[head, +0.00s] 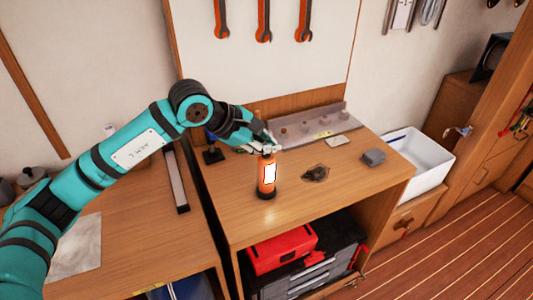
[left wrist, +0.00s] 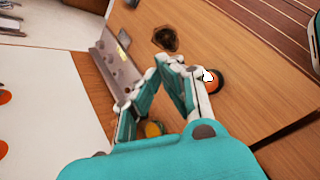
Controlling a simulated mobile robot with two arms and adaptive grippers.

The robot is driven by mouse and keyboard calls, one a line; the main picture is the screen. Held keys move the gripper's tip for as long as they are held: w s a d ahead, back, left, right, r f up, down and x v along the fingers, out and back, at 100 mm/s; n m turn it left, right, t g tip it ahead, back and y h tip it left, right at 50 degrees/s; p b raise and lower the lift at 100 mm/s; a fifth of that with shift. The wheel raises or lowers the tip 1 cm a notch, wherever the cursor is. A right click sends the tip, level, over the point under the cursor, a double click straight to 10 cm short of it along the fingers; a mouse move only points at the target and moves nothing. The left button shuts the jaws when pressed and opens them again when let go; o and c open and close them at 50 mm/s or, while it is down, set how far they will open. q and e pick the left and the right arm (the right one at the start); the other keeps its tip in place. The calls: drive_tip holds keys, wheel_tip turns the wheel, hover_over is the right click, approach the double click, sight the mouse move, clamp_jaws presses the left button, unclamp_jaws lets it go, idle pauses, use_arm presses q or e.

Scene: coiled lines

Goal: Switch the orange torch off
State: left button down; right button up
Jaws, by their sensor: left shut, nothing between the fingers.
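The orange torch (head: 267,175) stands upright on the wooden workbench (head: 320,205), with a dark base and a bright, glowing white panel on its side. My left gripper (head: 272,146) is shut and empty, with its fingertips at the torch's top, which they partly cover. I cannot tell whether they touch it. In the left wrist view the torch (left wrist: 214,82) shows beside my shut fingers (left wrist: 160,65), partly hidden behind one of them. I cannot make out its switch.
A grey rail (head: 310,125) lies along the bench's back. A dark round fitting (head: 316,173) and a grey block (head: 373,158) sit right of the torch. A white bin (head: 432,160) stands at the right. A red toolbox (head: 282,249) is below. The bench's front right is clear.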

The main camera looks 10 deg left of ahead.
sight(268, 155)
use_arm(q)
drive_tip(key=shift+f+b, duration=0.35)
drive_tip(key=shift+b, duration=0.1)
idle(0.6)
drive_tip(key=shift+r, duration=0.8)
wheel_tip(268, 155, up, 6)
drive_tip(key=p, duration=0.3)
